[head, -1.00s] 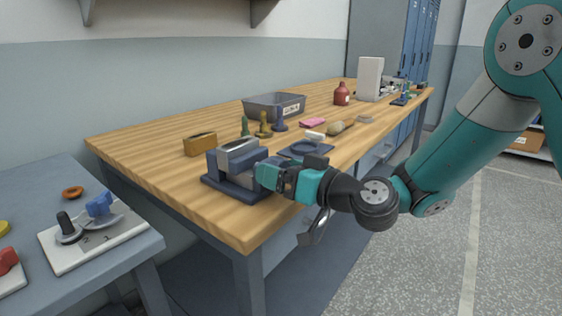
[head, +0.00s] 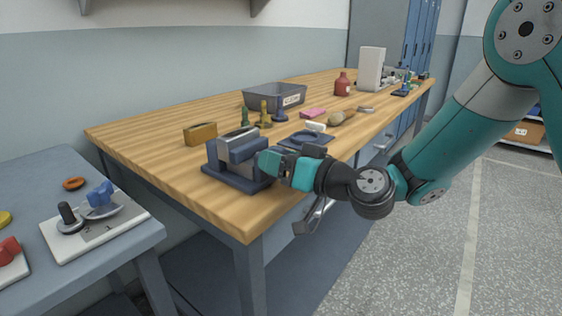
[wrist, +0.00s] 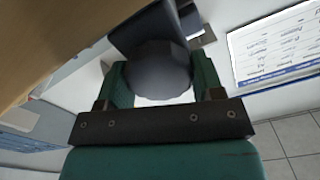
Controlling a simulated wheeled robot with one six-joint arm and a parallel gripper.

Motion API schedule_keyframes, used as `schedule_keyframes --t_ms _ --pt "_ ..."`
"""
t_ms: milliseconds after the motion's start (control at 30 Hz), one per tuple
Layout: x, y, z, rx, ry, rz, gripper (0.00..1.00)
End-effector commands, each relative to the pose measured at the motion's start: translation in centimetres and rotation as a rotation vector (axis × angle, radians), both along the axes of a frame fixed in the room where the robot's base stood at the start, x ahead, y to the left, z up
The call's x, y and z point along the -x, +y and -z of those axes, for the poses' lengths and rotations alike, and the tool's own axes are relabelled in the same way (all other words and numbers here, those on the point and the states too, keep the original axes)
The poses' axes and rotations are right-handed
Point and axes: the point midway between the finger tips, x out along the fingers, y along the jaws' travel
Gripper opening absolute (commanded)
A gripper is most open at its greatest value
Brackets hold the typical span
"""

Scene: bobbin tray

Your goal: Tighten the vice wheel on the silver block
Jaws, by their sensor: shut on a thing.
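The dark blue-grey vice (head: 236,180) stands on the near left corner of the wooden bench in the head view. In the head view the wheel is hidden behind my fingers. I cannot tell whether the vice jaws touch the block all along.
A brass-coloured block (head: 200,134) lies left of the vice. A side table with a switch panel (head: 95,228) is at the left.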

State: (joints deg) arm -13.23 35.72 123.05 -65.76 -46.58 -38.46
Motion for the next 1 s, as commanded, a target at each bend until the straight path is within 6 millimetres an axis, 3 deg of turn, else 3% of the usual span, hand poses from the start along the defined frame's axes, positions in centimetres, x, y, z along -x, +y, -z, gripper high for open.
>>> schedule_keyframes --t_ms 600,1000 --pt "-0.14 -0.15 0.03 -0.264 0.337 0.001 0.37" --pt "-0.15 -0.14 0.12 -0.336 0.429 0.002 0.38"
